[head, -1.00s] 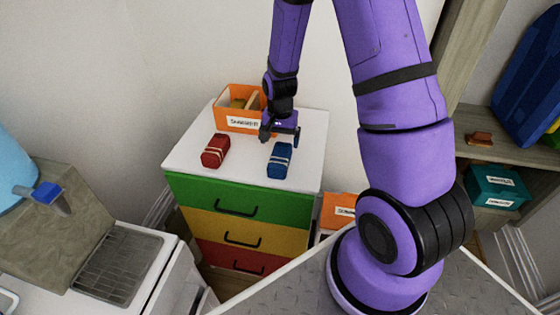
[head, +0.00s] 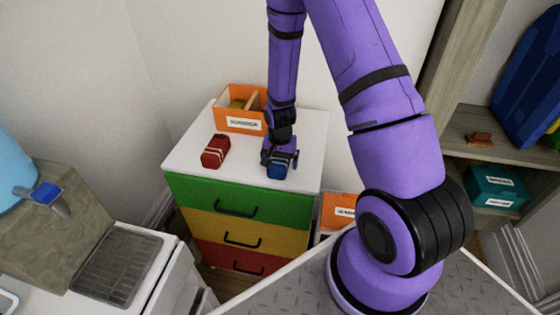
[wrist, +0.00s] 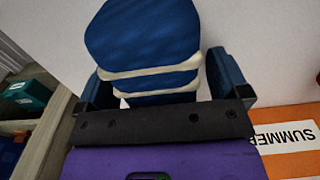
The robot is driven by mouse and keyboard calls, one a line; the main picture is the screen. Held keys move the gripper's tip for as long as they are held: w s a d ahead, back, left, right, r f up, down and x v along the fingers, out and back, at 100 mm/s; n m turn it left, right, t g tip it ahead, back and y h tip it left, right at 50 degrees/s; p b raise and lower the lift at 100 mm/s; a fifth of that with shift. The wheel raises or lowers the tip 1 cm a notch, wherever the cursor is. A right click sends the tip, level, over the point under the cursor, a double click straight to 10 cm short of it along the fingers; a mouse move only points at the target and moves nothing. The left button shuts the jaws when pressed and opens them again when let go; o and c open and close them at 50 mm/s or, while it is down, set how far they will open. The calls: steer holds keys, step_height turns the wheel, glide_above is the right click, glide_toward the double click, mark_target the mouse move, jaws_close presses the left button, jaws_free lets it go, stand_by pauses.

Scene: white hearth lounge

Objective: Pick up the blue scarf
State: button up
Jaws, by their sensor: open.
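The blue scarf (head: 277,171) is a rolled bundle on the white top of the drawer cabinet (head: 312,128). In the wrist view the scarf (wrist: 145,35) shows two pale bands around it. My gripper (head: 281,160) is down at the scarf and hides its rear part in the head view. In the wrist view my gripper (wrist: 160,85) is open, with one finger on each side of the scarf's banded end. I cannot tell whether the fingers touch it.
A red rolled bundle (head: 215,151) lies to the left of the blue scarf. An orange divided box (head: 239,125) with a label stands behind, and its label (wrist: 285,137) shows in the wrist view. The wall (head: 200,50) rises behind the cabinet.

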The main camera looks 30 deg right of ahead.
steer(key=shift+c, duration=0.4)
steer(key=c, duration=0.9)
steer(key=shift+c, duration=0.2)
steer(key=shift+r, duration=0.1)
